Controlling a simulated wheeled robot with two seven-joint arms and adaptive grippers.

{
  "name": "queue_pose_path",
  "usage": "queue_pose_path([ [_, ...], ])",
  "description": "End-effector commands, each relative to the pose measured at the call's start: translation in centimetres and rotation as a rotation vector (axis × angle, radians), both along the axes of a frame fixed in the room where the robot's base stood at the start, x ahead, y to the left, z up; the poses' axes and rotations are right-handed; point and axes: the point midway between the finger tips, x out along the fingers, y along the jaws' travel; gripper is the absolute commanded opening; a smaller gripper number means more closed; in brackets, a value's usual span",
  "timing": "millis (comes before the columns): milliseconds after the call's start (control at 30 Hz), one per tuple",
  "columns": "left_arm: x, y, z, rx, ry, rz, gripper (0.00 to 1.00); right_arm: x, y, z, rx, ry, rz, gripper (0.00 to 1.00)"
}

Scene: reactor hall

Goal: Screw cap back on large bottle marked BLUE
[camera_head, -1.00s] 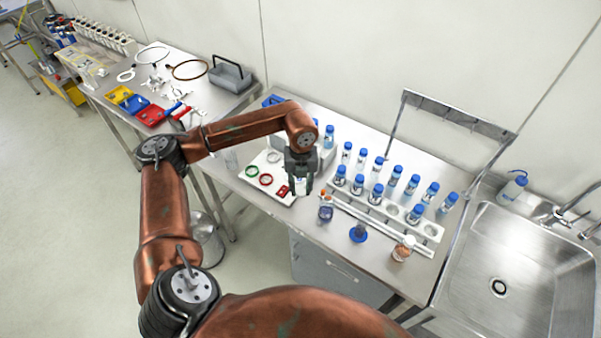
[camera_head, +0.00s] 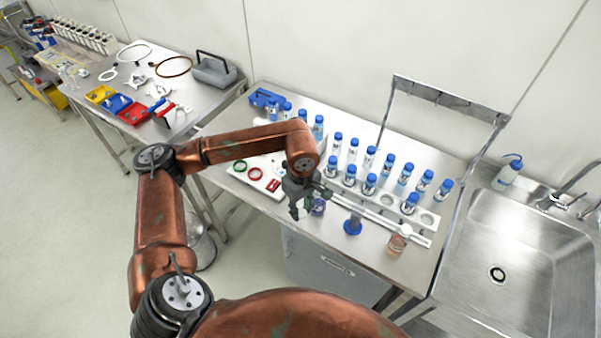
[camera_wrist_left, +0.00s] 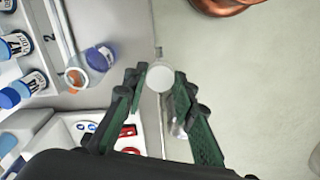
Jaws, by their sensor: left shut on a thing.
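My left gripper (camera_head: 295,211) hangs over the front edge of the bench. In the left wrist view its fingers (camera_wrist_left: 162,88) are closed on a round white piece, which looks like a cap (camera_wrist_left: 160,78). An uncapped bottle with blue liquid (camera_head: 317,206) stands beside the gripper, to its right, and is partly hidden by it. The cap is apart from the bottle. My right gripper is not in view.
Several blue-capped bottles stand in a white rack (camera_head: 428,219). A blue-footed cylinder (camera_head: 353,226) and a jar of orange liquid (camera_head: 398,240) stand near the front edge. A white tray (camera_head: 238,177) with rings lies left. A sink (camera_head: 530,250) is at the right.

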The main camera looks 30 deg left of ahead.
Motion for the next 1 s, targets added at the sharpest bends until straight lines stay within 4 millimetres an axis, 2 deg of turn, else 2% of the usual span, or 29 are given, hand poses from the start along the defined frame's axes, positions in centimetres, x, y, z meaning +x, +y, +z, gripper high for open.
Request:
queue_pose_path([
  [200,-1.3,-1.3,-1.1,-0.003,-0.004,-0.563,0.17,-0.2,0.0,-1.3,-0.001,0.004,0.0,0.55],
  [300,-1.8,-1.7,-1.4,-0.004,-0.004,-0.784,0.17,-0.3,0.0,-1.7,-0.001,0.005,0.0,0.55],
  [433,-2.3,-2.1,-1.6,-0.003,-0.006,-0.994,0.17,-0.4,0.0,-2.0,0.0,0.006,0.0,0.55],
  [600,-2.5,-2.3,-1.7,-0.003,-0.007,-1.129,0.17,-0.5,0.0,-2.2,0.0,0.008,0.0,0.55],
  [900,-2.6,-2.3,-1.7,-0.002,-0.007,-1.148,0.17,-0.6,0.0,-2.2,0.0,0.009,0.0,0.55],
  [1000,-2.6,-2.3,-1.7,-0.002,-0.007,-1.147,0.17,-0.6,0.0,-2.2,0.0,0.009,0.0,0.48],
])
